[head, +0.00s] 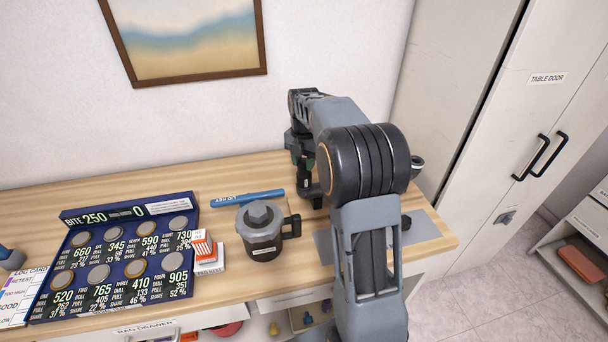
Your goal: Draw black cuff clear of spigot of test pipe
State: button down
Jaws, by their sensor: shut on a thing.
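My gripper (311,192) points down at the back of the bench, left of my arm's elbow. It is small and dark in this view. It is shut on a dark piece between its fingers, which I take to be the black cuff, though its outline blends with the fingers. The test pipe is mostly hidden behind my arm. A dark round end (417,164) that may belong to it shows right of the elbow. I cannot see the spigot, or whether the cuff is on it or clear of it.
A grey plate (424,226) lies on the wooden bench (130,180) under my arm. A white cabinet (470,100) closes the right.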

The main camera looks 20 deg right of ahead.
jog(key=shift+r, duration=0.25)
jog(key=shift+r+p, duration=0.25)
jog(key=shift+p, duration=0.15)
jog(key=shift+r, duration=0.1)
jog(key=shift+r+p, duration=2.4)
jog(key=shift+r, duration=0.35)
jog(key=shift+a+f, duration=0.1)
